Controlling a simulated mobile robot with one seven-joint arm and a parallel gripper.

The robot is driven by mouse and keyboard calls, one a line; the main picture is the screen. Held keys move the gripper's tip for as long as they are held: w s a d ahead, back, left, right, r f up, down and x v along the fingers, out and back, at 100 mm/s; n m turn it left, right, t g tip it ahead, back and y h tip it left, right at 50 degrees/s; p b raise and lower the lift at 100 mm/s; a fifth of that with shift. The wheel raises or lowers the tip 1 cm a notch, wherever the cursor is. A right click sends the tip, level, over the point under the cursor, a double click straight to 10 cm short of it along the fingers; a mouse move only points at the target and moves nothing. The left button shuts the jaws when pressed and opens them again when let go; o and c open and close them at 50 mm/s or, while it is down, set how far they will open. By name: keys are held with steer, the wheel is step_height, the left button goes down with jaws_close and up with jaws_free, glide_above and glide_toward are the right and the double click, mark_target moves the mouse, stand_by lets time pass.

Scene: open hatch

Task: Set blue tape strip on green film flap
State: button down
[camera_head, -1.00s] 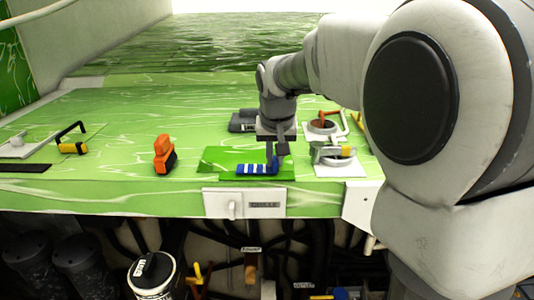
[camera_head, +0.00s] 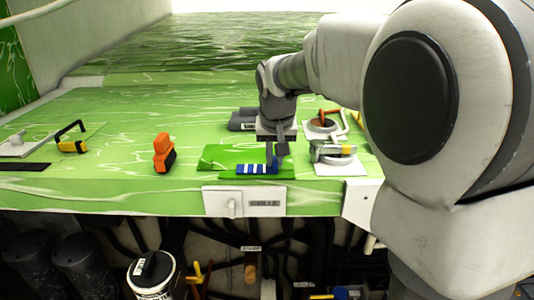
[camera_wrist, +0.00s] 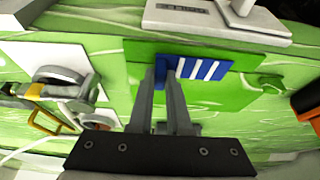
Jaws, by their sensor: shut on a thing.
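The blue tape strip (camera_head: 252,169) with white bars lies over the green film flap (camera_head: 224,158) on the green surface. In the wrist view the strip (camera_wrist: 205,67) crosses the upper part of the flap (camera_wrist: 221,92). My gripper (camera_head: 275,163) is shut on one end of the strip, at its right end in the head view. In the wrist view my gripper's fingertips (camera_wrist: 169,71) are at the strip's left end. I cannot tell whether the strip lies flat on the flap or just above it.
An orange and black tool (camera_head: 164,154) stands left of the flap. White plates with round fittings (camera_head: 335,158) lie close on the right. A dark block (camera_head: 244,121) is behind. A white labelled panel (camera_head: 244,202) is on the front edge, above an open bay with hoses.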

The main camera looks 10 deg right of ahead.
steer(key=shift+f, duration=0.1)
steer(key=shift+c, duration=1.1)
jaws_free()
steer(key=p+v, duration=0.3)
steer(key=v, duration=0.4)
steer(key=shift+p, duration=0.4)
